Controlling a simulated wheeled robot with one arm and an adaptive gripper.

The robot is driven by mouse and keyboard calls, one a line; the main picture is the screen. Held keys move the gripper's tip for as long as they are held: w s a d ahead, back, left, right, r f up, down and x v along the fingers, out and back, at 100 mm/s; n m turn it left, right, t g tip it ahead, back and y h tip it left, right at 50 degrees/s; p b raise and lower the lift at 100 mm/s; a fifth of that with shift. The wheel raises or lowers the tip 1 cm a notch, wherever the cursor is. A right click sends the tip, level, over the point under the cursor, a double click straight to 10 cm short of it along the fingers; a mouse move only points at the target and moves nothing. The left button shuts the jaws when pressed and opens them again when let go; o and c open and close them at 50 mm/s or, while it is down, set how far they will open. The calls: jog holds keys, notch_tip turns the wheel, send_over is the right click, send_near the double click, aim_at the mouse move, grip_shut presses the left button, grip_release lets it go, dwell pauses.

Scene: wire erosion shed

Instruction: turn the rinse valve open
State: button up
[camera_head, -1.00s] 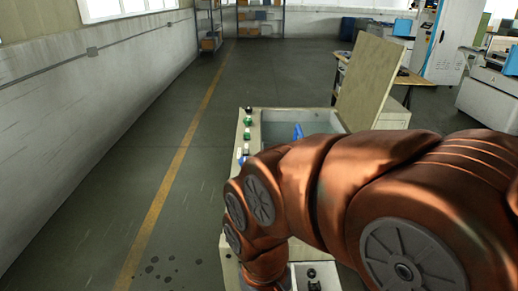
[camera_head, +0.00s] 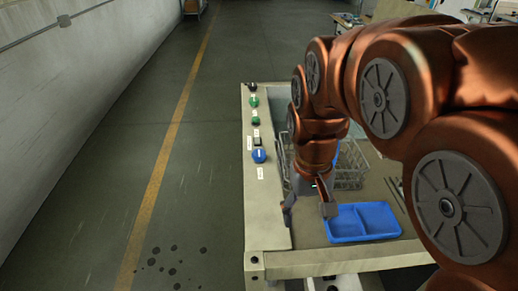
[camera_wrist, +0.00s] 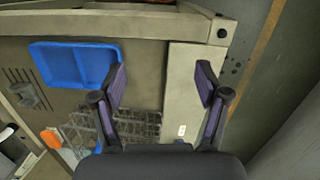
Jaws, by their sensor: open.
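My gripper (camera_head: 309,207) points down, right of and nearer than the blue knob.
A blue divided tray (camera_head: 361,222) lies in the machine, right of my gripper. A wire basket (camera_head: 350,165) is behind it. The pale rim (camera_head: 268,232) borders the left side.

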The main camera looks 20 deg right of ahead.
jog(key=w+d+r, duration=0.1)
jog(key=w+d, duration=0.1)
jog(key=w, duration=1.7)
jog(key=t+p, duration=0.1)
send_near(259, 153)
jog(key=shift+s+d+f+n, duration=0.3)
jog(key=shift+s+d+f, duration=0.05)
jog(key=shift+s, duration=0.25)
jog(key=shift+w+a+f, duration=0.25)
jog(key=shift+w+f, duration=0.25)
jog(key=shift+w, duration=0.05)
jog(key=shift+f+p, duration=1.15)
jog(key=shift+f, duration=2.5)
jog(key=c, duration=1.2)
